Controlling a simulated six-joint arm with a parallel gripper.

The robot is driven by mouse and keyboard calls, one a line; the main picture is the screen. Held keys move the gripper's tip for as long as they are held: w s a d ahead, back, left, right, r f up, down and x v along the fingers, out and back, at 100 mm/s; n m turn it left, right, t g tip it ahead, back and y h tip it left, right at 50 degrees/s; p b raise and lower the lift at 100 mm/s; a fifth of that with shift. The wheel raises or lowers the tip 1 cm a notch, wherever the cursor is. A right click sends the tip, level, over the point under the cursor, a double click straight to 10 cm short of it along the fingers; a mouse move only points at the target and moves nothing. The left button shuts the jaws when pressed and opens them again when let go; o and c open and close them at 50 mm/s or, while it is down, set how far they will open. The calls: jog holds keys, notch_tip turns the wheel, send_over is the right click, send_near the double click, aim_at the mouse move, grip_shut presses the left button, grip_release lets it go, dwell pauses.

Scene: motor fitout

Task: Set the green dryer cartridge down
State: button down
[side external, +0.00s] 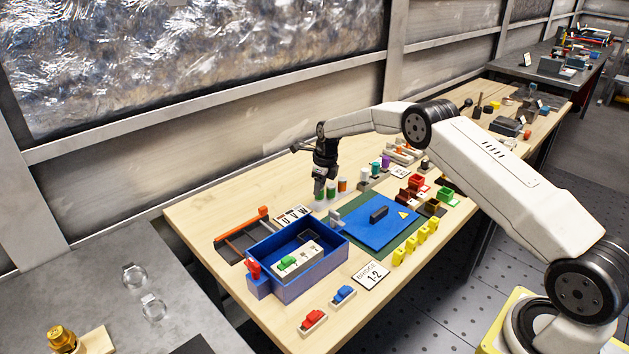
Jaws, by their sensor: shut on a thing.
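My gripper (319,184) is at the back middle of the wooden bench, pointing down. It is shut on a small cylinder with a green lower part, which I take to be the green dryer cartridge (319,195). The fingers hide most of it. I cannot tell whether its bottom touches the bench. A similar small cylinder with green on it (331,190) stands just to the right, and an orange one (342,184) stands beyond that.
A lettered card (293,215) lies left of my gripper.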

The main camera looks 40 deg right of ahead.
jog(key=shift+f, duration=0.85)
jog(key=shift+f, duration=0.1)
jog(key=shift+c, duration=1.6)
grip_release()
notch_tip(320, 180, up, 12)
jog(key=s, duration=0.1)
jog(key=shift+s+d, duration=0.35)
